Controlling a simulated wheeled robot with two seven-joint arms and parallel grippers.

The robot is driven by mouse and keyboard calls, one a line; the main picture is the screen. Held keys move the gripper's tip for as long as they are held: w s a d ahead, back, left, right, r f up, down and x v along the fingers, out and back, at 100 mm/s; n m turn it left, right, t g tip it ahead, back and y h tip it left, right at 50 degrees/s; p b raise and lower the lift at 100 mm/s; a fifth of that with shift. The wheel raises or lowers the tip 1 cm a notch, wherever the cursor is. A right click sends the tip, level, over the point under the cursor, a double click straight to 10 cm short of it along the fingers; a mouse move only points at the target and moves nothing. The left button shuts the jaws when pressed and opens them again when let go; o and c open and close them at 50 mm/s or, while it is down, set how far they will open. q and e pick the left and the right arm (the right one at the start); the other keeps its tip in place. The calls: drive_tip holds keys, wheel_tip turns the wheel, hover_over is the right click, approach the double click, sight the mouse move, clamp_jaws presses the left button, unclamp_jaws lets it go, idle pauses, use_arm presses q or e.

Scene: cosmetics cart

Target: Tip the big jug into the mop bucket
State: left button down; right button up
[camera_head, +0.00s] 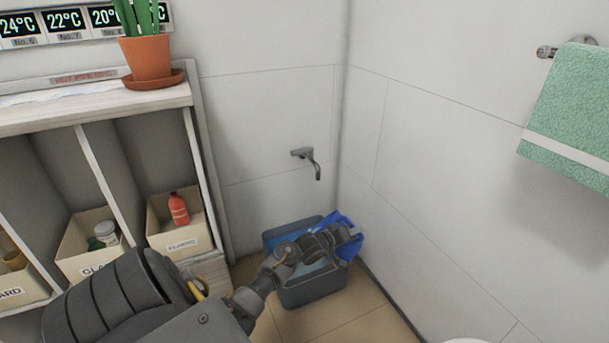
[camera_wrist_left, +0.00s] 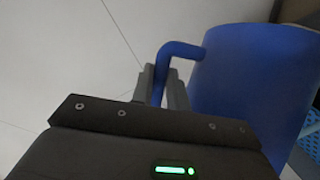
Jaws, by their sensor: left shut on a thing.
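The big jug (camera_head: 348,250) is blue and is held above the mop bucket, mostly hidden behind my left gripper (camera_head: 347,234) in the head view. In the left wrist view the jug (camera_wrist_left: 255,85) fills the right side. My left gripper (camera_wrist_left: 165,88) is shut on its handle there. The jug's mouth and contents do not show, and I cannot tell its exact tilt. The mop bucket (camera_head: 312,293) is grey-blue with a lighter blue inside and stands on the floor in the corner. My right gripper is out of view.
A wall tap (camera_head: 308,160) is above the bucket. A shelf (camera_head: 95,110) with bins and a potted plant (camera_head: 148,58) stands at left. A green towel (camera_head: 573,110) hangs on the right wall. Tiled floor (camera_head: 365,325) is clear in front of the bucket.

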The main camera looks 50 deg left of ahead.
sight(340, 224)
use_arm(q)
drive_tip(key=shift+a+r, duration=0.15)
drive_tip(key=shift+r, duration=0.1)
idle(0.5)
drive_tip(key=shift+a+r, duration=0.15)
drive_tip(key=shift+a, duration=0.05)
idle(0.4)
drive_tip(key=shift+s+a+r+n+t+h+p, duration=0.2)
drive_tip(key=shift+a+r+n+t+h+p, duration=0.15)
drive_tip(key=shift+a+n+p, duration=0.35)
idle(1.1)
drive_tip(key=shift+s+a+f+n+t+b, duration=0.15)
drive_tip(key=shift+a+f+n+b, duration=0.1)
drive_tip(key=shift+a+n, duration=0.25)
drive_tip(key=shift+s+a+f+n+t+b, duration=0.1)
drive_tip(key=shift+s+a+f+n+b, duration=0.15)
drive_tip(key=shift+a, duration=0.3)
idle(1.5)
drive_tip(key=shift+a, duration=0.2)
drive_tip(key=shift+a, duration=0.1)
